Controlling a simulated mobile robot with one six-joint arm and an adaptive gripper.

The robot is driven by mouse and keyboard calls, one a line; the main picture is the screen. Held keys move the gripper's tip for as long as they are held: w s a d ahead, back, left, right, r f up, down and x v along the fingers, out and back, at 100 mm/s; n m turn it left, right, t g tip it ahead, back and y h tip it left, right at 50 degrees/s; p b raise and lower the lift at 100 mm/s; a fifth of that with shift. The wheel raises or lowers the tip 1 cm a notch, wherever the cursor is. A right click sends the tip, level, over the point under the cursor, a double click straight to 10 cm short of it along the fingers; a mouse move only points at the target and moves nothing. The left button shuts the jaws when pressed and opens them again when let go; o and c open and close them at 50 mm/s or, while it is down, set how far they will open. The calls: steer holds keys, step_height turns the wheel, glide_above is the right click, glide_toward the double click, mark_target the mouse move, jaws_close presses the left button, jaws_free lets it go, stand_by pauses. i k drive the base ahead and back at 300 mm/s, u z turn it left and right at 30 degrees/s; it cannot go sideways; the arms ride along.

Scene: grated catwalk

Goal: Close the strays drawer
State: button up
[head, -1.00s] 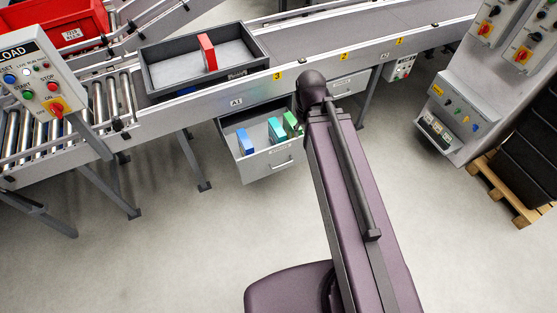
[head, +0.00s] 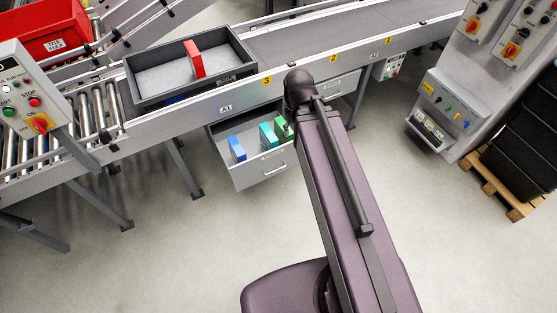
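An open grey drawer (head: 262,181) sticks out below the conveyor. It holds a blue block (head: 237,148), a teal-green block (head: 268,135) and a green block (head: 282,127) partly hidden by my arm. The label on its front is too small to read, so I cannot confirm it is the strays drawer. A second drawer front (head: 338,86) with a handle shows to the right, behind my arm, and looks shut. My purple arm reaches up to the conveyor edge just right of the open drawer. My gripper is not visible in the head view.
A dark tray (head: 140,93) on the conveyor (head: 310,40) holds a red block (head: 193,59). A button panel (head: 28,100) stands at left. A grey control cabinet (head: 450,145) and black crates (head: 520,150) on a pallet stand at right. Floor before the drawer is clear.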

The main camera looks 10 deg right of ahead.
mark_target(260, 165)
steer(key=i, duration=0.9)
steer(key=z, duration=0.4)
steer(key=k, duration=1.2)
steer(key=u, duration=0.35)
